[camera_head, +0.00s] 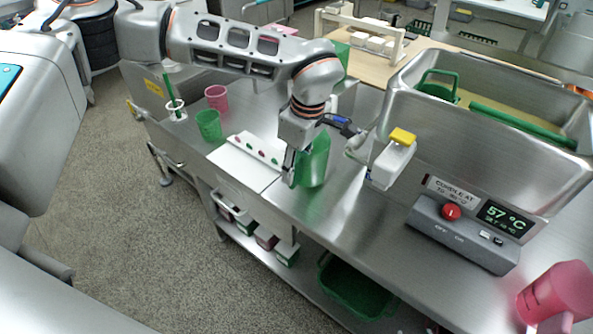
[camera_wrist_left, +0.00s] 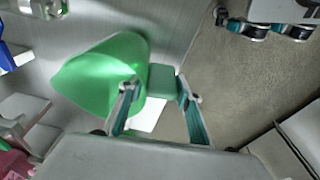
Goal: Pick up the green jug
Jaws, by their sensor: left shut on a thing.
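The green jug (camera_head: 316,164) is at the steel bench, right beside my left gripper (camera_head: 290,170) in the head view. In the left wrist view the jug (camera_wrist_left: 98,75) lies left of centre, its green handle between the two fingers of the gripper (camera_wrist_left: 160,95). My left gripper is shut on the jug's handle. The arm hides part of the jug in the head view, and I cannot tell whether its base touches the bench. My right gripper is not in view.
A white bottle with a yellow cap (camera_head: 393,160) stands close right of the jug. The control box (camera_head: 462,235) and a pink jug (camera_head: 555,293) are farther right. A white panel (camera_head: 240,162), green cup (camera_head: 209,125) and pink cup (camera_head: 216,97) are left. A steel sink (camera_head: 470,135) is behind.

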